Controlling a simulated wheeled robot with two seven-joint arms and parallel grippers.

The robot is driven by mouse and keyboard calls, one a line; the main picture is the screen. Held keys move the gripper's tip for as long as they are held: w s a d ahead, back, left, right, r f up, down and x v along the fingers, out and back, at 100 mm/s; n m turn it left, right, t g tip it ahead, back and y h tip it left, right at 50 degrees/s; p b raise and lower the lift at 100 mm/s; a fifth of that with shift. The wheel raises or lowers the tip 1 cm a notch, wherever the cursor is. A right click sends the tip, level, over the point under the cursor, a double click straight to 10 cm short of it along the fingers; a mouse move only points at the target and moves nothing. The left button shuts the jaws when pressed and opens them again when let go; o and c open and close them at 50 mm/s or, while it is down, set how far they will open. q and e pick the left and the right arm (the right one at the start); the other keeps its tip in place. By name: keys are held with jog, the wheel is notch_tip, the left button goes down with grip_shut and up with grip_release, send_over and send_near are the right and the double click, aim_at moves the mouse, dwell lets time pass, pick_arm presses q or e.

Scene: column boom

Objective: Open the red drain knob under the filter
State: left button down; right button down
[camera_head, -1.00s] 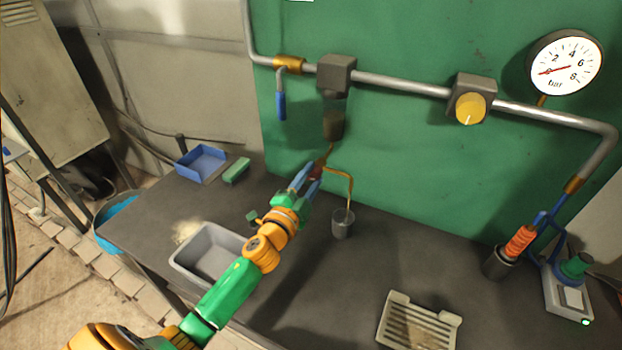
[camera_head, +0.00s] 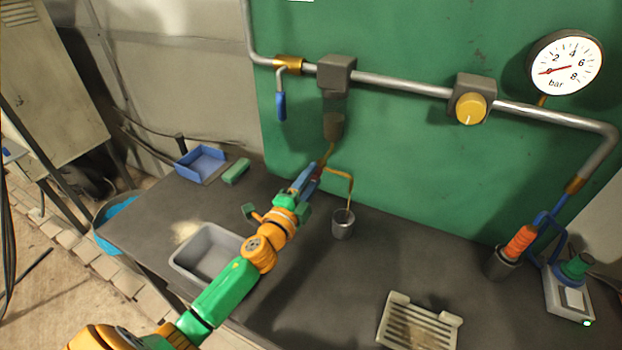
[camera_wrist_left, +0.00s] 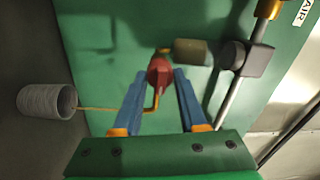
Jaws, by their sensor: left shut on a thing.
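The filter (camera_head: 333,122) is a dark bowl hanging under a grey block on the pipe. The red drain knob (camera_wrist_left: 159,73) sits below it, between the blue fingertips of my left gripper (camera_wrist_left: 160,76) in the wrist view. My left gripper (camera_head: 312,172) is shut on the knob; in the head view its fingers mostly hide the knob. A thin brass-coloured drain tube (camera_head: 351,185) runs from beside the knob down to a small grey cup (camera_head: 343,226) on the bench. The cup also shows in the wrist view (camera_wrist_left: 45,101). My right gripper is out of view.
A blue-handled valve (camera_head: 281,106), a yellow knob (camera_head: 469,108) and a gauge (camera_head: 566,63) reading near zero are on the pipe. A grey tray (camera_head: 180,262), blue bin (camera_head: 201,160) and slotted tray (camera_head: 418,325) lie on the dark bench (camera_head: 300,310).

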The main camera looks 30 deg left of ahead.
pick_arm(q)
jog(key=shift+c, duration=2.3)
grip_release()
jog(key=s+b, duration=0.1)
jog(key=s, duration=0.6)
jog(key=shift+d+f+b, duration=0.15)
jog(key=shift+d+b, duration=0.05)
jog(key=shift+b, duration=0.1)
jog(key=shift+f, duration=0.1)
